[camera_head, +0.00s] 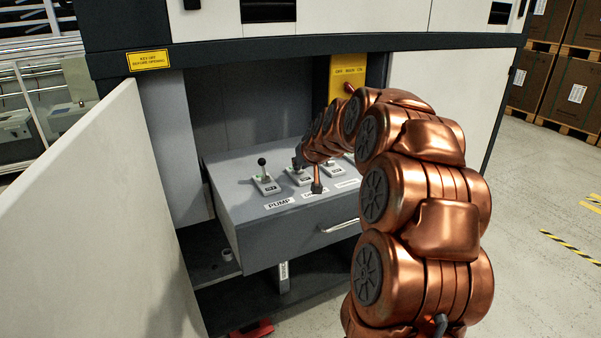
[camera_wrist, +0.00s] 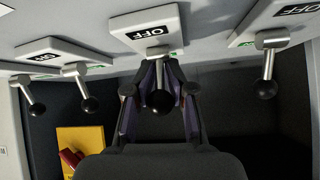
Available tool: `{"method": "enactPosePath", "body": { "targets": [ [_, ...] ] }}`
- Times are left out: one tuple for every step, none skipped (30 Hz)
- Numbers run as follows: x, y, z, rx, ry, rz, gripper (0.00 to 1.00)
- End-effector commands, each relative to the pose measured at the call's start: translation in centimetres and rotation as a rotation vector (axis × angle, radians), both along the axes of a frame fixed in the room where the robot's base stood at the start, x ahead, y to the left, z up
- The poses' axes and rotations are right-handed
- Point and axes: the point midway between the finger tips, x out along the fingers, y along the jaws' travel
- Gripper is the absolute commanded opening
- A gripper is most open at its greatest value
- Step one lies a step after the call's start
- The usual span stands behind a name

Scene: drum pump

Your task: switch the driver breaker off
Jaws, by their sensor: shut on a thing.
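A grey drawer-like panel (camera_head: 255,225) holds a row of small levers on white plates. In the wrist view my gripper (camera_wrist: 162,78) is shut on the middle breaker lever (camera_wrist: 160,102), with one finger on each side of its stem. Its round black knob hangs between the fingers. The white plate (camera_wrist: 148,22) behind it reads OFF. In the head view this looks like the second lever from the left, right of the PUMP lever (camera_head: 263,177). The label below it is partly hidden by my arm, so its name cannot be read.
Other levers stand close by in the wrist view, one on the right (camera_wrist: 268,72) and two on the left. A yellow panel (camera_head: 347,72) with a red handle (camera_head: 349,89) is behind. An open cabinet door (camera_head: 95,215) bounds the left side.

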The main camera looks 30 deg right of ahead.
Motion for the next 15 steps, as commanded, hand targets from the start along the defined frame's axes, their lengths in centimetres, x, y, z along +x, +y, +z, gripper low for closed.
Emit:
{"method": "enactPosePath", "body": {
  "targets": [
    [0.05,0.05,0.07,-0.002,-0.018,-0.001,0.00],
    [0.04,0.05,0.08,-0.004,-0.024,-0.001,0.00],
    [0.01,0.06,0.08,-0.004,-0.029,-0.001,0.00],
    [-0.01,0.06,0.08,-0.004,-0.033,-0.001,0.00],
    [-0.03,0.06,0.09,-0.004,-0.036,0.000,0.00],
    [-0.04,0.07,0.10,-0.005,-0.039,0.000,0.00],
    [-0.06,0.07,0.11,-0.005,-0.041,0.000,0.00],
    [-0.06,0.07,0.12,-0.006,-0.042,0.000,0.00],
    [-0.08,0.06,0.14,-0.005,-0.044,-0.001,0.00],
    [-0.08,0.07,0.15,-0.005,-0.045,0.000,0.00],
    [-0.08,0.07,0.15,-0.005,-0.045,0.000,0.00],
    [-0.08,0.06,0.16,-0.006,-0.045,0.000,0.00],
    [-0.08,0.06,0.18,-0.006,-0.045,0.000,0.00],
    [-0.08,0.06,0.18,-0.006,-0.045,0.000,0.00],
    [-0.08,0.05,0.18,-0.006,-0.045,0.000,0.00]
  ]
}}
